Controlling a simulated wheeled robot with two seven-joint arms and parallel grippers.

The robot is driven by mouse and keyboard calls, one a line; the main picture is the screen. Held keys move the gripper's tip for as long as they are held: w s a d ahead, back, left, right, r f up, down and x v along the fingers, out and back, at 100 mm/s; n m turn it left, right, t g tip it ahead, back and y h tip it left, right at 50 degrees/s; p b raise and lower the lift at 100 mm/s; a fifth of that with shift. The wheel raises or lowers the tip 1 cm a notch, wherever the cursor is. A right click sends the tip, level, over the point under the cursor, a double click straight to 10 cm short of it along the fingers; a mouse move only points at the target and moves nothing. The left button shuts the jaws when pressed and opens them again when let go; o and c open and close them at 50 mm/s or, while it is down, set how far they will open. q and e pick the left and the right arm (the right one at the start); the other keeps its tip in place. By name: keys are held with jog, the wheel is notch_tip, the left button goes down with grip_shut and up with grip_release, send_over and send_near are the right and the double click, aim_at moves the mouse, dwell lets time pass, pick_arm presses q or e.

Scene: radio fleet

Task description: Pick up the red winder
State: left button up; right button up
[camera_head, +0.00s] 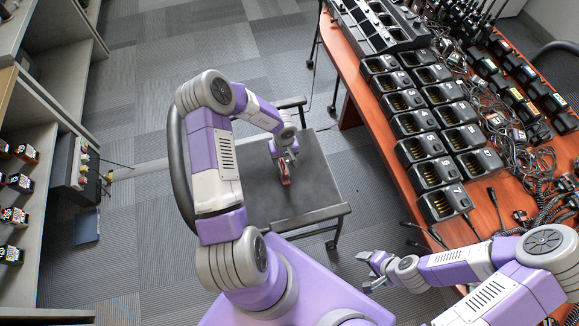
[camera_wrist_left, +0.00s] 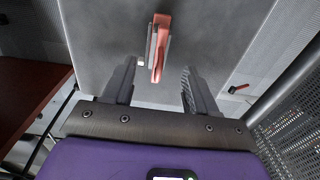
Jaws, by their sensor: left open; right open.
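In the left wrist view the winder (camera_wrist_left: 160,48) shows as a narrow red piece with grey parts, lying lengthwise just ahead of my fingers. My left gripper (camera_head: 289,157) is over the cart close to the winder. Its two fingers (camera_wrist_left: 159,70) are apart, with the winder roughly in line with the gap between them and nothing clamped. My right gripper (camera_head: 372,270) is open and empty, low beside the table and away from the cart.
A wooden table (camera_head: 375,125) on the right holds rows of black chargers (camera_head: 427,120), radios and tangled cables. Shelves (camera_head: 45,130) with small devices line the left. A blue-grey bin (camera_head: 87,226) is on the floor. The carpet left of the cart is mostly clear.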

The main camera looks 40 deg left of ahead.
aim_at(284, 167)
pick_arm(q)
jog(key=shift+w+a+f, duration=0.2)
jog(key=shift+f+b, duration=0.3)
jog(key=shift+b, duration=0.05)
notch_tip(284, 167, down, 2)
jog(key=shift+b, duration=0.55)
notch_tip(284, 167, down, 5)
jog(key=b, duration=0.3)
jog(key=shift+r, duration=0.25)
jog(key=shift+a, duration=0.1)
grip_shut()
